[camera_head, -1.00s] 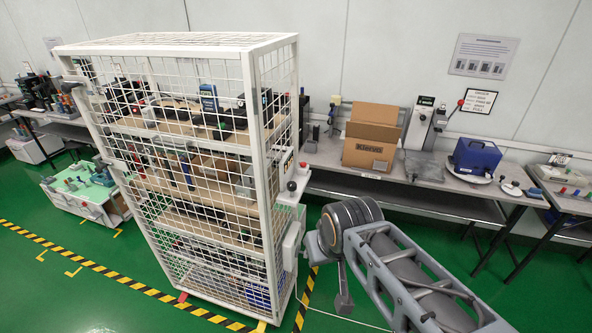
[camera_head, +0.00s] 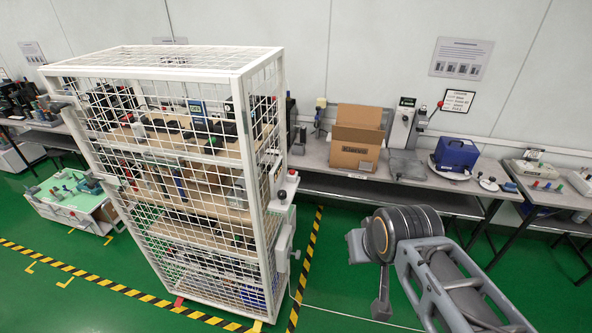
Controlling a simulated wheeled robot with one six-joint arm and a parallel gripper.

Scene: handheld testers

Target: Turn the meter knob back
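A blue handheld tester (camera_head: 198,115) with a light screen stands on the upper shelf inside the white wire cage. Small dark devices are beside it. At this distance I cannot make out a knob on any meter or how one is set. My arm reaches in from the lower right, to the right of the cage and apart from it.
The white wire cage (camera_head: 262,60) has shelves of devices behind mesh. A grey bench (camera_head: 318,165) behind holds a cardboard box (camera_head: 355,140), a blue case (camera_head: 456,154) and a press-like stand (camera_head: 401,125). Green floor with yellow-black tape (camera_head: 110,284) is clear in front of the cage.

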